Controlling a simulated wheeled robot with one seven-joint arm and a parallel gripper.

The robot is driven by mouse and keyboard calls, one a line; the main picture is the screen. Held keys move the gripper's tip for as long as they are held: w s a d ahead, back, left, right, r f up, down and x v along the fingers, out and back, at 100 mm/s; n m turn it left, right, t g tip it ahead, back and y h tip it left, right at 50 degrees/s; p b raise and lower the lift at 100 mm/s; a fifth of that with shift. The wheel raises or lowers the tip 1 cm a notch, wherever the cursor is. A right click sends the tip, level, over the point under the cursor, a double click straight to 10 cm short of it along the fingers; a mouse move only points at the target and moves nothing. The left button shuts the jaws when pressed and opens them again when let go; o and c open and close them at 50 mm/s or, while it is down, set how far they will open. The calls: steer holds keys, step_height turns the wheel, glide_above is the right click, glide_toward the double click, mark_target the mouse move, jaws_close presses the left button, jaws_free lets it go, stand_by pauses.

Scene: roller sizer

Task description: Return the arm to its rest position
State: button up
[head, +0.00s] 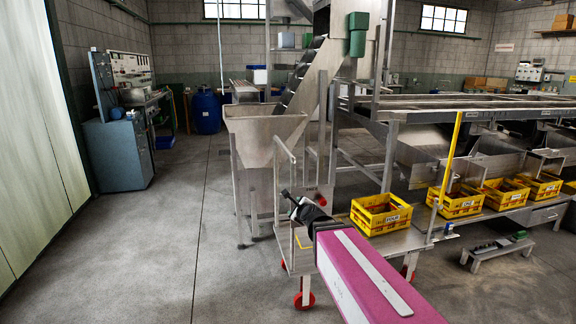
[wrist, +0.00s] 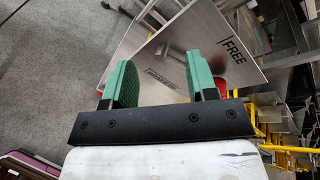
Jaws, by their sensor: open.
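My gripper (wrist: 160,78) shows in the wrist view, with two green-padded fingers on a black crossbar. The fingers stand wide apart with nothing between them. Beyond them lies a bare metal plate (wrist: 237,72), one label reading FREE and another too small to read. In the head view I cannot make out the fingers clearly.
Yellow crates (head: 381,214) stand in a row on a low metal bench. A steel hopper (head: 264,135) and a wheeled cart (head: 296,252) stand at the middle. A small step (head: 497,250) is at the right. Floor at the left (head: 150,250) is clear.

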steer(key=s+d+f+n+g+h, duration=0.4)
steer(key=s+d+f+n+g, duration=0.9)
steer(key=s+f+n, duration=0.6)
steer(key=d+n, duration=0.2)
steer(key=n, duration=0.1)
steer(key=shift+d+g, duration=0.2)
steer(key=shift+g, duration=0.1)
steer(key=shift+s, duration=0.1)
stand_by(0.3)
